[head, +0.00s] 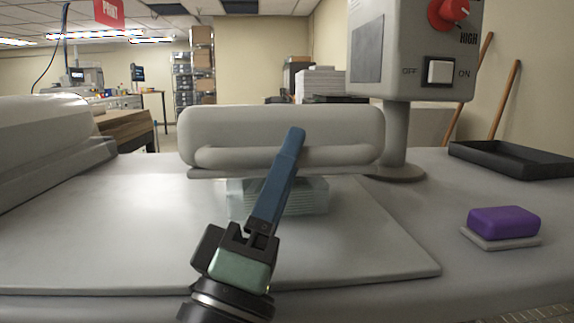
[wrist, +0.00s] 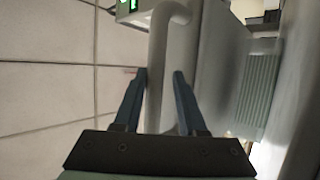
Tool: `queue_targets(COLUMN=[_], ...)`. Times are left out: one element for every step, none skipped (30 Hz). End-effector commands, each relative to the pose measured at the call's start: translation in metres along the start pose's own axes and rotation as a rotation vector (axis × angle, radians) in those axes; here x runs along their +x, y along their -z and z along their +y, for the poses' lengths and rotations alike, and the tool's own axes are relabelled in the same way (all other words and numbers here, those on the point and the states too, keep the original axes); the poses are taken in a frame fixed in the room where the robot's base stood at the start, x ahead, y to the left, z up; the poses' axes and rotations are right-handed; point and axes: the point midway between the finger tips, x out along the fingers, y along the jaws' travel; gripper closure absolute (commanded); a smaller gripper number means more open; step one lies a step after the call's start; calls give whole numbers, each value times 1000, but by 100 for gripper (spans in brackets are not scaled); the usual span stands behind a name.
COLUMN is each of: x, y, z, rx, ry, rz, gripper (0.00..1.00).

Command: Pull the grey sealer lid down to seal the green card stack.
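The grey sealer lid (head: 230,122) is raised above the green card stack (head: 311,197) in the head view, with a rounded grey handle bar (head: 220,157) along its front. The stack lies on the grey base plate (head: 120,230), partly hidden behind my gripper (head: 295,135). In the wrist view, the blue fingers of my gripper (wrist: 159,75) are spread apart, one on each side of the handle bar (wrist: 158,45). A gap shows beside the bar, and contact cannot be told. The pale green ridged stack (wrist: 257,95) shows at the right.
A control box (head: 425,45) with a red knob and a white switch stands on a post at the right. A purple block (head: 503,221) on a small grey pad and a black tray (head: 515,160) lie right. A large grey rounded housing (head: 45,140) is left.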

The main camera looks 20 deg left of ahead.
Motion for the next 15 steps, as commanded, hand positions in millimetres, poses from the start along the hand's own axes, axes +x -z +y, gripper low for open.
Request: queue_targets(x=[0,0,0,0,0,-2,-3,-5,-9,-13,-18,-25,-31,-38,-48], y=[0,0,0,0,0,0,0,0,0,0,0,0,0,0,0], z=[-1,-1,-1,-1,-1,-1,-1,-2,-2,-3,-3,-4,-4,-4,-5], rx=[0,0,0,0,0,0,0,1,1,1,0,1,0,1,1], ry=[2,2,2,2,2,2,2,2,3,4,3,4,4,5,5], rz=[-1,-1,-1,-1,0,0,0,0,1,1,1,2,2,3,3], gripper=[62,62,62,62,62,62,62,62,62,62,62,62,62,62,62])
